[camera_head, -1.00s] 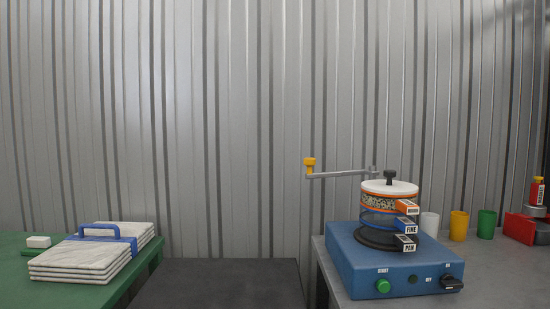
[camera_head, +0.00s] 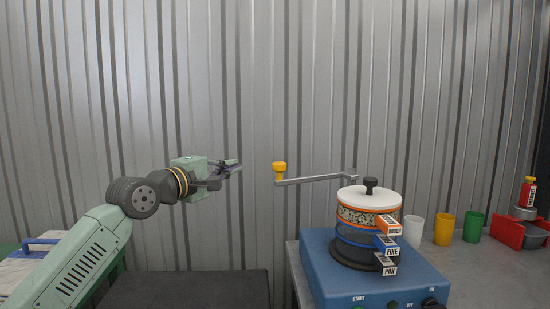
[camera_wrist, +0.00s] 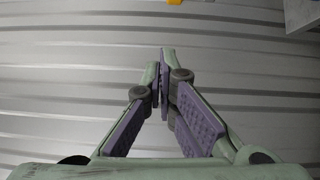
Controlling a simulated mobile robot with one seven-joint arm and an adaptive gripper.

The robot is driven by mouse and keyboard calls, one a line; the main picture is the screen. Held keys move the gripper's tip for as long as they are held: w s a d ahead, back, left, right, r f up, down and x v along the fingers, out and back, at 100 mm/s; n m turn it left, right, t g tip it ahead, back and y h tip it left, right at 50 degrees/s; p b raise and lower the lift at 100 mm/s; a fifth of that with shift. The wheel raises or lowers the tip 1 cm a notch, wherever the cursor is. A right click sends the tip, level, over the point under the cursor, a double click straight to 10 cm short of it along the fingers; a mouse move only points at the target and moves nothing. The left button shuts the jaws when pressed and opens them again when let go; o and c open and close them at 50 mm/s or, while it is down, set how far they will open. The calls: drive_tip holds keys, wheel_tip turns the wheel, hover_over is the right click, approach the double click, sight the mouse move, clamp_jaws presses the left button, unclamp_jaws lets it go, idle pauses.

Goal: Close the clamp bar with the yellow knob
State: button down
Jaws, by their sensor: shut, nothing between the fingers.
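The clamp bar (camera_head: 318,180) is a grey metal bar sticking out to the left above the sieve stack. Its right end meets a grey bracket near the stack's white lid (camera_head: 369,200). The yellow knob (camera_head: 280,172) stands at its free left end. A small yellow piece, likely the knob, shows at the top edge of the wrist view (camera_wrist: 175,2). My gripper (camera_head: 236,167) is to the left of the knob, at about its height and apart from it. Its fingers are shut and empty; in the wrist view the fingertips (camera_wrist: 166,55) meet.
The stack sits on a blue shaker base (camera_head: 372,275) on a grey table. White, yellow and green cups (camera_head: 443,230) and a red bin (camera_head: 508,231) stand to the right. Folded cloth-like slabs with a blue handle (camera_head: 40,241) lie at left, partly behind my arm. Space around the knob looks clear.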

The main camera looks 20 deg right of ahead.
sight(279, 167)
drive_tip(key=w+d+p, duration=0.3)
drive_tip(key=d+p, duration=0.1)
drive_tip(key=d, duration=0.5)
drive_tip(key=shift+w+d+f+p, duration=0.25)
drive_tip(key=shift+d+f+p, duration=0.05)
drive_tip(key=shift+p, duration=0.1)
drive_tip(key=shift+s+f, duration=0.1)
drive_tip(key=shift+s, duration=0.05)
